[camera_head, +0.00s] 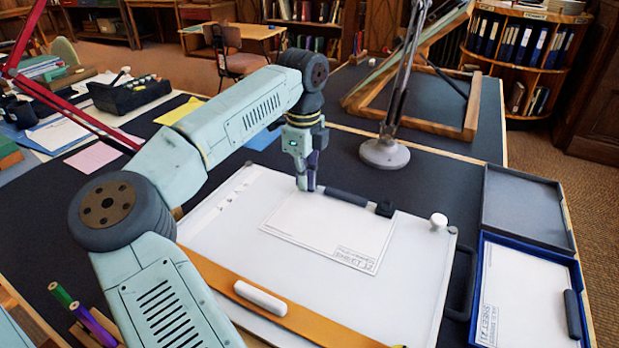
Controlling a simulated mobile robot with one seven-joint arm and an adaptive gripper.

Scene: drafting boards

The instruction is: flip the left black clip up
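A white drawing board (400,290) lies on the dark table, with a paper sheet (325,228) on it. My gripper (306,187) points down at the sheet's upper left edge. Its fingers look close together; whether they are shut or touch anything is unclear. A small black clip (384,209) sits at the sheet's upper right corner.
An orange straightedge (340,325) with a white handle (260,299) crosses the board's near side. A white knob (438,220) stands at the right corner. A lamp base (384,153) is behind the board. An open blue box (478,275) lies at right.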

